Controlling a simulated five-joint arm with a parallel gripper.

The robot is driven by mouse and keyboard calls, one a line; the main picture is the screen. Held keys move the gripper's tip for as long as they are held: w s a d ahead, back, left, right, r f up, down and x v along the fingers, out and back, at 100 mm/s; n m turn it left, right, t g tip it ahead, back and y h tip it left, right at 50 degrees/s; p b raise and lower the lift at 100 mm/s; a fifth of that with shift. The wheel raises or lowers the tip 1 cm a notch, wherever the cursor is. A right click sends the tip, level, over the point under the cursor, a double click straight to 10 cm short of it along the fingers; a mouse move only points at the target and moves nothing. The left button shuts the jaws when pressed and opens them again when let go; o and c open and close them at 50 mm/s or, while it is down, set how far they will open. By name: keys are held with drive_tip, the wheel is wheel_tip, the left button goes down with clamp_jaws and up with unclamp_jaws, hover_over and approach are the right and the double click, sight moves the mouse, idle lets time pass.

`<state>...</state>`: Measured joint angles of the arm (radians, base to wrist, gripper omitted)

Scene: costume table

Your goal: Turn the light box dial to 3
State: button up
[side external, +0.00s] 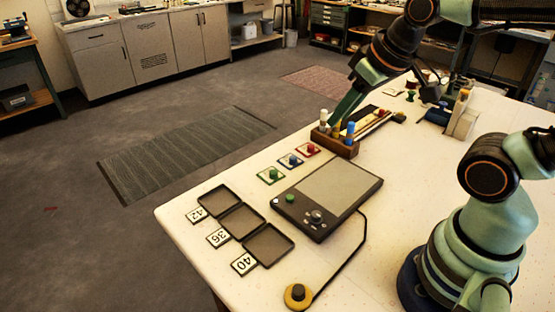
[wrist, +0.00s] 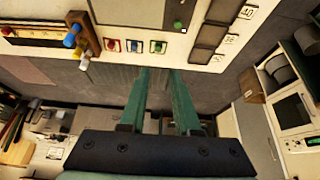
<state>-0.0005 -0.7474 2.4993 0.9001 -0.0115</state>
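The light box (side external: 338,187) is a dark slab with a pale panel, lying on the white table. A dark round dial (side external: 316,217) with a lighter ring sits at its near end, beside a green knob (side external: 290,198). The dial's setting is too small to read. In the wrist view, part of the light box (wrist: 137,12) and its green knob (wrist: 177,25) show at the top; I cannot make out the dial there. My gripper (side external: 335,123) is above the table's far left edge, by the wooden holder, away from the dial. Its two green fingers (wrist: 160,70) are apart, with nothing between them.
A wooden holder (side external: 345,147) with upright bottles stands behind the light box. Red, blue and green knobs on cards (side external: 291,161) line its left side. Shallow trays (side external: 268,245) with number tags lie front left. A cable runs to a yellow-and-black round piece (side external: 298,295).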

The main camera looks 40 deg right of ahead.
drive_tip(key=shift+o, duration=1.4)
drive_tip(key=shift+a+f+n, duration=0.1)
drive_tip(key=shift+f+n, duration=0.05)
drive_tip(key=shift+n, duration=0.25)
drive_tip(key=n+g, duration=0.6)
drive_tip(key=n, duration=2)
approach(316, 214)
drive_tip(key=f, duration=0.8)
drive_tip(key=shift+s+f, duration=0.1)
drive_tip(key=shift+s, duration=0.1)
clamp_jaws()
